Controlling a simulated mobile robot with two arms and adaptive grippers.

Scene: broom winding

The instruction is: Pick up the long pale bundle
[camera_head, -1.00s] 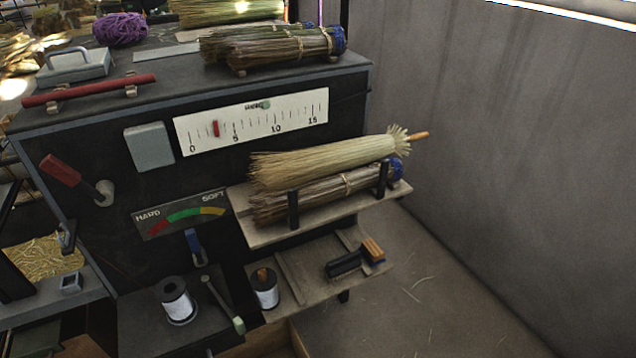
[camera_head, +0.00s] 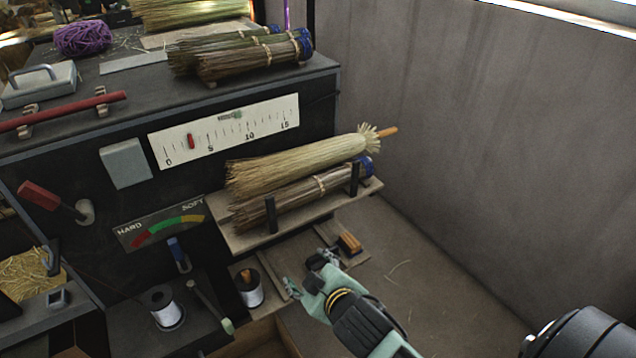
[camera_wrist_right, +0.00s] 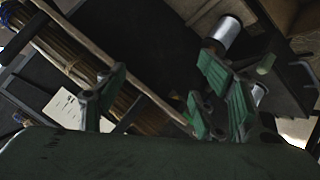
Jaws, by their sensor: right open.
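The long pale bundle (camera_head: 295,163) lies slanted on the shelf rack, on top of a darker brown bundle with a blue end (camera_head: 310,192). Its frayed end and orange stick tip (camera_head: 387,132) point right toward the wall. My right gripper (camera_head: 308,272) is open and empty, below and in front of the rack, apart from the bundle. In the right wrist view its green fingers (camera_wrist_right: 165,95) are spread, with straw (camera_wrist_right: 75,55) behind the shelf edge; I cannot tell which bundle that straw belongs to. My left gripper is out of view.
The wooden shelf (camera_head: 228,236) has dark upright posts (camera_head: 271,214) in front of the bundles. White spools (camera_head: 163,307) and a lever (camera_head: 208,303) stand lower left. A brush block (camera_head: 349,243) lies on the lower shelf. A wall (camera_head: 470,130) is at right.

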